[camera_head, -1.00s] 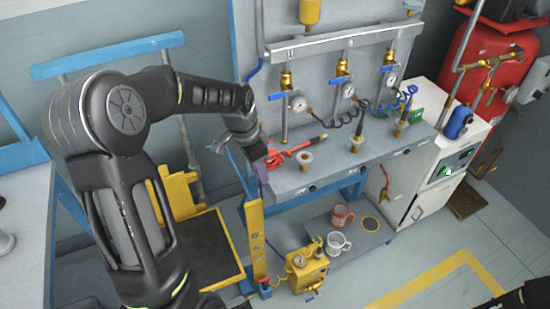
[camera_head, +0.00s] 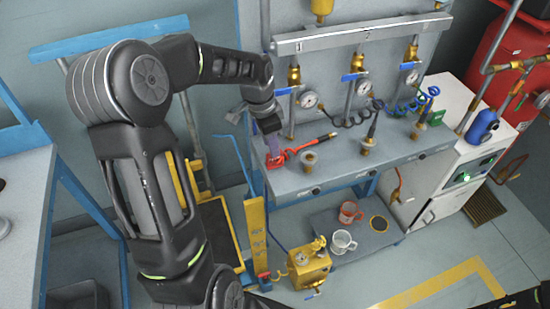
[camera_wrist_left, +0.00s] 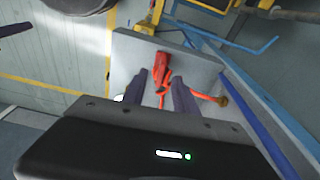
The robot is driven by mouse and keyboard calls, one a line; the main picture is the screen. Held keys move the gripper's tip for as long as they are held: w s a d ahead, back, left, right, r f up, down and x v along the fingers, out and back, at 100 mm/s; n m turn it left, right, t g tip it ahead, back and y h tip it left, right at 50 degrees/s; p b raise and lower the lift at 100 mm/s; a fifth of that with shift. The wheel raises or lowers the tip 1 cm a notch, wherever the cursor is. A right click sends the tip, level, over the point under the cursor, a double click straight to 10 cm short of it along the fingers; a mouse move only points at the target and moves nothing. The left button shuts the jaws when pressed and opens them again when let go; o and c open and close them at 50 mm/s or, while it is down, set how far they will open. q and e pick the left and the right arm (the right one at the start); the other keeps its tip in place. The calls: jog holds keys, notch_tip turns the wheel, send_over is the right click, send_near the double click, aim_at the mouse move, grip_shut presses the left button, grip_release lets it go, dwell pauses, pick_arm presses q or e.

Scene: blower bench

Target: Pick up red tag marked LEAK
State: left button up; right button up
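A red piece (camera_head: 275,161) lies at the left end of the grey bench top, beside a red tool with a dark tip (camera_head: 318,140). I cannot read any LEAK marking, so I cannot tell for sure which red part is the tag. My left gripper (camera_head: 273,148) points down just over the red piece. In the left wrist view its two fingers (camera_wrist_left: 160,92) are apart, with red parts (camera_wrist_left: 160,70) showing beyond and between them. No grip on anything shows. My right gripper is not in view.
Brass fittings (camera_head: 309,162) stand on the bench (camera_head: 345,170) to the right. Gauges and valves line the panel behind. A yellow post (camera_head: 256,236) stands before the bench's left end.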

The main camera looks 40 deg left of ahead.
aim_at(274, 163)
pick_arm(q)
jog(key=shift+f, duration=0.45)
jog(key=f, duration=0.2)
jog(key=w+f+p, duration=0.1)
jog(key=f, duration=0.2)
jog(key=shift+w+d+f, duration=0.1)
jog(key=shift+d, duration=0.1)
jog(key=shift+c, duration=0.5)
grip_shut()
